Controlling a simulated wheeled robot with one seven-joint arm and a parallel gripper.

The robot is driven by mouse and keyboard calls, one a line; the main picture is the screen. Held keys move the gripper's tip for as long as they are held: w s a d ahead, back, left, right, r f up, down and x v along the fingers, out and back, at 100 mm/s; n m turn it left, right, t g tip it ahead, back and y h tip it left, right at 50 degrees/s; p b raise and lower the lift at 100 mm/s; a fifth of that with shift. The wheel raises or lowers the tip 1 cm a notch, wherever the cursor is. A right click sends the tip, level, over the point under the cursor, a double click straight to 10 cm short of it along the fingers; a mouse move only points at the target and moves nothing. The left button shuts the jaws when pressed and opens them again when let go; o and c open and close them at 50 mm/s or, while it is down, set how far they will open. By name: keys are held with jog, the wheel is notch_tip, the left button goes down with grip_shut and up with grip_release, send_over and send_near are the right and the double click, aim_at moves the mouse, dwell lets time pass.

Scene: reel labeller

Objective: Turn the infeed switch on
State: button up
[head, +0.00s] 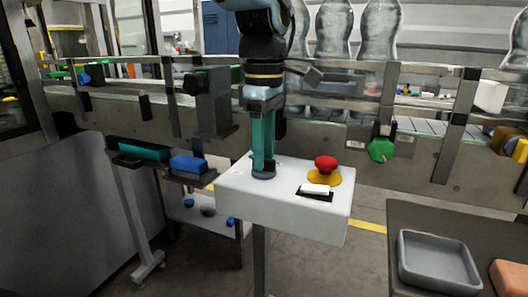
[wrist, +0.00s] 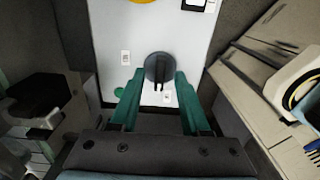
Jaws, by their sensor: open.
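A white control box (head: 285,215) on a post carries a dark round rotary switch (head: 264,175), a white rocker switch (head: 315,189) in a black frame, and a red mushroom button (head: 326,164) on a yellow base. No readable label shows which one is the infeed switch. My gripper (head: 263,160) points down over the rotary switch, its teal fingers hiding part of it. In the wrist view my gripper (wrist: 154,76) is open, with one finger to each side of the rotary switch (wrist: 158,66). Whether the fingers touch it I cannot tell.
A conveyor with guide rails (head: 420,160) and clear bottles (head: 380,45) runs behind the box. A green knob (head: 381,150) sits on its side. A grey tray (head: 437,262) lies on a dark table at the right. A blue object (head: 188,166) sits on a bracket left of the box.

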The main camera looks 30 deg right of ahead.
jog(key=shift+f, duration=0.4)
jog(key=shift+c, duration=0.3)
grip_shut()
